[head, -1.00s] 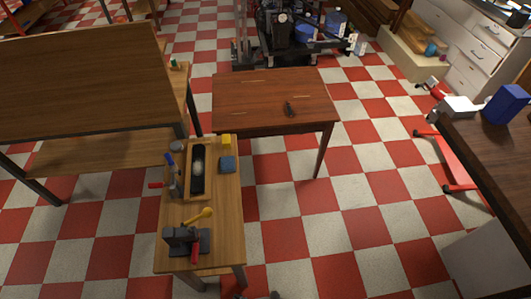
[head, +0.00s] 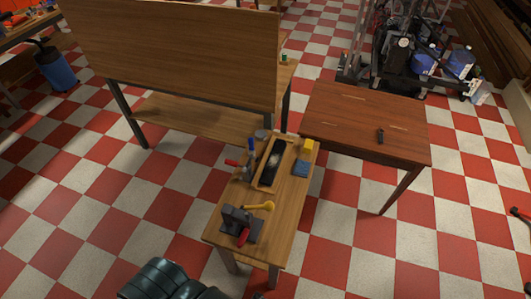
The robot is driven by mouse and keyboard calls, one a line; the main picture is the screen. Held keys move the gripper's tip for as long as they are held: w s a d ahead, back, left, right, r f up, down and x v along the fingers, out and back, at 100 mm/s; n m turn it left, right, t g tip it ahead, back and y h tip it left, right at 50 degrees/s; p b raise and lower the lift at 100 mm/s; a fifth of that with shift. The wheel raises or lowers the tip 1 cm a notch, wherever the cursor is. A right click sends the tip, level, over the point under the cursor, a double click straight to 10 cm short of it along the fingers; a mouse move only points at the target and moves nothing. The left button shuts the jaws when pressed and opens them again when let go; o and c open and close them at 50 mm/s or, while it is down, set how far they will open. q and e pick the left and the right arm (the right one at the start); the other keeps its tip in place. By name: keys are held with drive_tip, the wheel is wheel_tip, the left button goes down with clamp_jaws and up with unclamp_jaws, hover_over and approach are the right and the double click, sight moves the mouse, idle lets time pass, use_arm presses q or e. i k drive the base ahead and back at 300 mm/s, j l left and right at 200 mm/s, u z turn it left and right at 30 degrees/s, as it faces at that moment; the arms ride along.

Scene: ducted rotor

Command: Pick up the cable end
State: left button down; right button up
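I cannot make out a cable end for certain in the head view. A small dark object (head: 380,136) lies on the reddish-brown table (head: 340,125), near its right side; it is too small to tell what it is. Neither of my grippers can be made out in the head view, and nothing is seen held.
A narrow wooden bench (head: 297,207) carries a vise (head: 238,222), a yellow-handled tool (head: 262,206), a wooden tray (head: 266,180), a yellow block (head: 308,145) and a blue block (head: 300,168). A large bench with a tall panel (head: 180,50) stands behind. Checkered floor is open at right.

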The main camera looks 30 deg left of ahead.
sight(241, 240)
drive_tip(key=u, duration=0.9)
drive_tip(key=k+u, duration=0.15)
drive_tip(key=u, duration=0.3)
drive_tip(key=j+z, duration=0.3)
drive_tip(key=z, duration=0.15)
